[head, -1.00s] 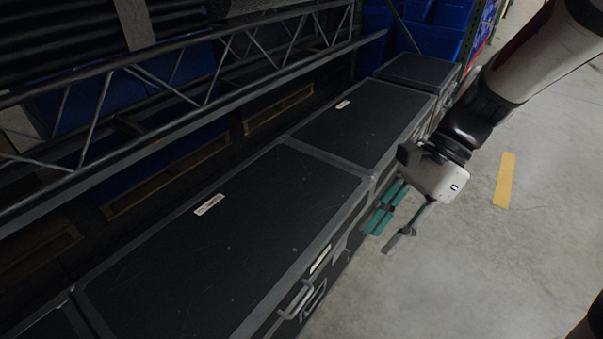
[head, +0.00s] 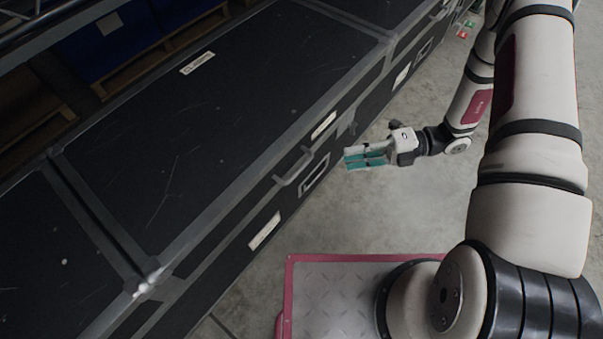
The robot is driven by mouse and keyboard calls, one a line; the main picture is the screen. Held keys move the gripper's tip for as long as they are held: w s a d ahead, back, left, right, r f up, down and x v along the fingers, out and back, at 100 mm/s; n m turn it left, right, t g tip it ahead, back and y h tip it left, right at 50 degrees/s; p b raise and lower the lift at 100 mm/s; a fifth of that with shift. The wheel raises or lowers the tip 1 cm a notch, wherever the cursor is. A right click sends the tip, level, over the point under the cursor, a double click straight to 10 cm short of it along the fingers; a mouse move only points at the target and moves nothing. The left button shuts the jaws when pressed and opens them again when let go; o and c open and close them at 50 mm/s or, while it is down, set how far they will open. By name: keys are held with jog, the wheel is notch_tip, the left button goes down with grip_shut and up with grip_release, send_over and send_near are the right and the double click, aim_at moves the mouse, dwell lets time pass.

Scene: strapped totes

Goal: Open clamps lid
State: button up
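The clamps tote is a long black case with grey edge trim. Its closed lid (head: 215,105) bears a white label (head: 197,63) that looks like it reads "CLAMPS". On its front face are a grey handle (head: 300,168) and pale label plates. My gripper (head: 346,159) is at the right of the case's front, a little to the right of the handle and apart from it. Its teal-padded fingers point left toward the case front. A gap between the fingers is hard to make out.
More black cases adjoin the clamps case, one at the lower left (head: 50,245) and one at the upper right. A rack with pallets and blue bins (head: 105,45) stands behind. Concrete floor (head: 420,205) is free to the right of the case.

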aim_at(300, 169)
jog(key=shift+m, duration=0.4)
jog(key=b+x, duration=0.1)
jog(key=x, duration=0.3)
jog(key=f+x, duration=0.1)
jog(key=x, duration=0.4)
jog(key=b+x, duration=0.1)
jog(key=x, duration=0.4)
jog(key=shift+w+d+f+b, duration=0.1)
jog(key=shift+d+f+b, duration=0.1)
jog(key=shift+b, duration=0.15)
grip_shut()
